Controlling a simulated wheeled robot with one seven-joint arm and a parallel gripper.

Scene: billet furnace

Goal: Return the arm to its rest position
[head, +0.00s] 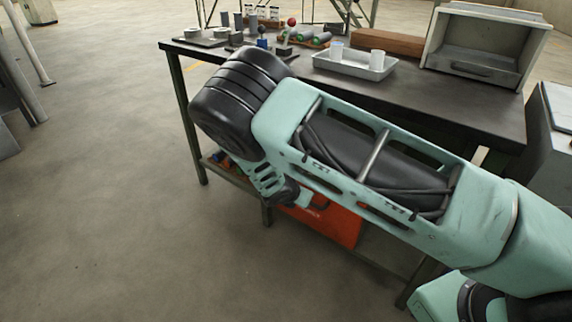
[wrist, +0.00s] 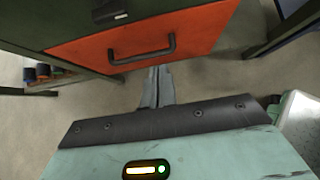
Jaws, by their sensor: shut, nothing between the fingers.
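My arm, pale green with black joints, reaches from the lower right of the head view across the front of the workbench (head: 440,105), then folds down at its black joint. My gripper (wrist: 158,72) shows in the wrist view as two grey fingers pressed together with nothing between them. It is in front of and below the orange drawer (wrist: 200,38), which has a dark handle, and points over bare floor. In the head view the fingers are hidden by my arm. The drawer (head: 335,222) also shows there, under the bench and partly behind my arm.
On the bench stand a white tray (head: 341,64) with white cups, a grey box furnace (head: 485,45), a brown block (head: 390,42) and small parts at the back left. A low shelf (wrist: 70,82) holds dark spools. Open concrete floor (head: 100,180) lies left.

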